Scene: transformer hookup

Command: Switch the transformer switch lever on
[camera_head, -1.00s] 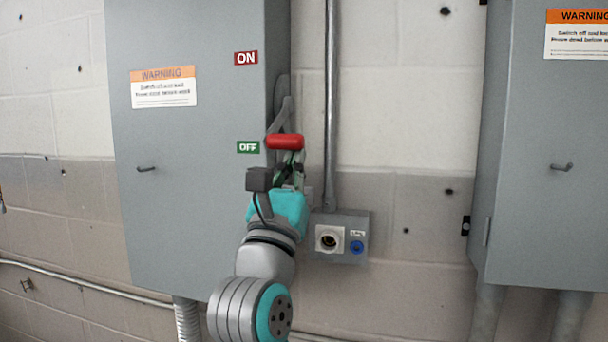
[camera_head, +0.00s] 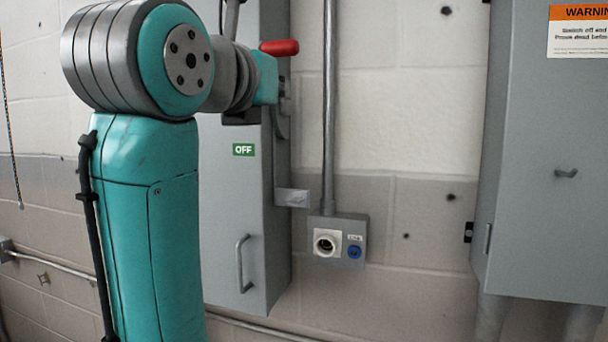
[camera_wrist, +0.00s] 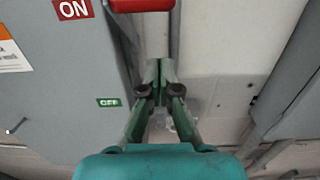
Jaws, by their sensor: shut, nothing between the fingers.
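The switch lever's red handle (camera_head: 279,47) is high on the right side of the grey switch box (camera_head: 275,230), well above the green OFF label (camera_head: 243,150). In the wrist view the red handle (camera_wrist: 142,5) is at the top edge, about level with the red ON label (camera_wrist: 72,9). My gripper (camera_wrist: 160,66) is shut and empty, with its fingertips just below the handle. I cannot tell whether they touch it. In the head view my arm hides the ON label and much of the box front.
A vertical conduit (camera_head: 330,120) runs down the wall to a small socket box (camera_head: 338,255) right of the switch box. A second grey cabinet (camera_head: 540,190) stands at the right. The wall between conduit and cabinet is clear.

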